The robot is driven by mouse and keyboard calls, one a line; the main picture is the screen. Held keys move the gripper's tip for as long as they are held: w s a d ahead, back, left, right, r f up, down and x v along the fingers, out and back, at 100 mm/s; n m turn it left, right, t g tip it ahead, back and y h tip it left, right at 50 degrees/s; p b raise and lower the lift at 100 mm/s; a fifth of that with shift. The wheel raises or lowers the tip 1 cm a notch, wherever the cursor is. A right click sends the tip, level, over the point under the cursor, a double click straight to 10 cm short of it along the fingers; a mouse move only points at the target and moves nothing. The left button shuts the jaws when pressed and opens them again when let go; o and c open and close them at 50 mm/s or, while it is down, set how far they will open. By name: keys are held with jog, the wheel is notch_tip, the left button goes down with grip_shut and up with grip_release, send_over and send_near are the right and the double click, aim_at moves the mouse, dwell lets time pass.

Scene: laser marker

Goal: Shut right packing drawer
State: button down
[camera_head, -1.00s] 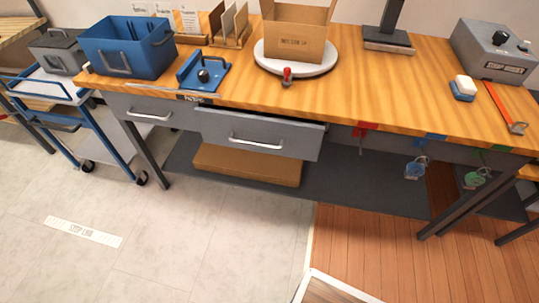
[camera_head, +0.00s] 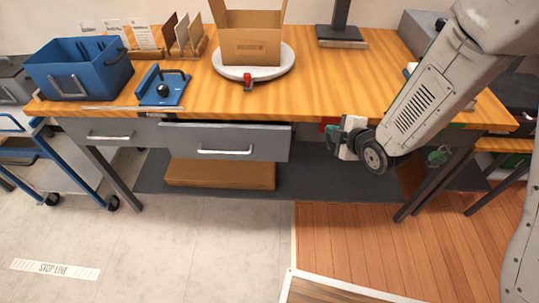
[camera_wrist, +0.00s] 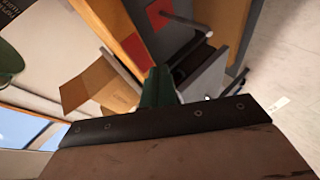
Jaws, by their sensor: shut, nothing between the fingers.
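The right packing drawer (camera_head: 255,137) is the grey drawer under the wooden workbench. It stands partly open, its front out past the bench edge with a dark gap along its top. Its bar handle (camera_head: 225,152) faces outward. My gripper (camera_head: 336,138) is shut and empty, to the right of the drawer and apart from it, just below the bench edge. In the wrist view the grey drawer (camera_wrist: 205,78) shows beyond my green finger (camera_wrist: 157,88). The left drawer (camera_head: 85,129) is closed.
On the workbench (camera_head: 340,95) are a cardboard box (camera_head: 252,47) on a white turntable (camera_head: 270,72), a blue fixture (camera_head: 163,91) and a blue bin (camera_head: 75,80). A lower shelf (camera_head: 320,180) holds flat cardboard (camera_head: 220,176). Floor before the drawer is clear.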

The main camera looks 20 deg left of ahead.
aim_at(270, 142)
jog(key=s+a+f+n+y, duration=0.8)
jog(key=s+a+f, duration=0.1)
jog(key=s+f, duration=0.35)
jog(key=shift+w+d+x, duration=0.2)
jog(key=shift+w+x, duration=0.15)
jog(key=shift+x, duration=1.65)
jog(key=shift+w+d+x, duration=0.25)
jog(key=shift+w+x, duration=0.1)
jog(key=shift+x, duration=1.6)
jog(key=shift+w+d+x, duration=0.2)
jog(key=shift+w+x, duration=0.15)
jog(key=shift+x, duration=1.65)
jog(key=shift+r, duration=0.2)
jog(key=w, duration=0.2)
jog(key=w+a, duration=0.1)
jog(key=w, duration=0.2)
jog(key=shift+w+a+r, duration=0.1)
jog(key=shift+r, duration=0.05)
